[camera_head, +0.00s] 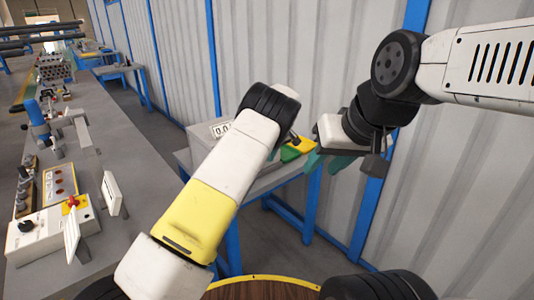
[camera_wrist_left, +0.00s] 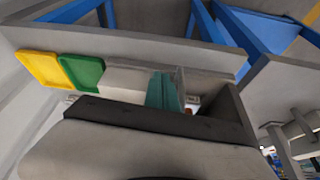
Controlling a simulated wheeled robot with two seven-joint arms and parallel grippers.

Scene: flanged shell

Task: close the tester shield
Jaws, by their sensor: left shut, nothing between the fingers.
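The tester, a light grey box with a "0.0" display (camera_head: 222,129), stands on a small blue-legged table in the head view, partly hidden behind my left arm. In the left wrist view, my left gripper (camera_wrist_left: 164,92) shows teal fingers close together, shut and empty. A see-through edge, possibly the shield, shows just right of those fingers; whether they touch it I cannot tell. In the head view my left gripper is hidden by its own arm. My right gripper (camera_head: 328,162) hangs right of the tester, its teal fingers apart. The shield's angle cannot be made out.
A yellow tray (camera_wrist_left: 38,69) and a green tray (camera_wrist_left: 82,73) lie side by side near the tester. A long grey workbench (camera_head: 130,150) with a control box (camera_head: 40,232) runs along the left. A corrugated wall (camera_head: 450,190) stands close behind my right arm.

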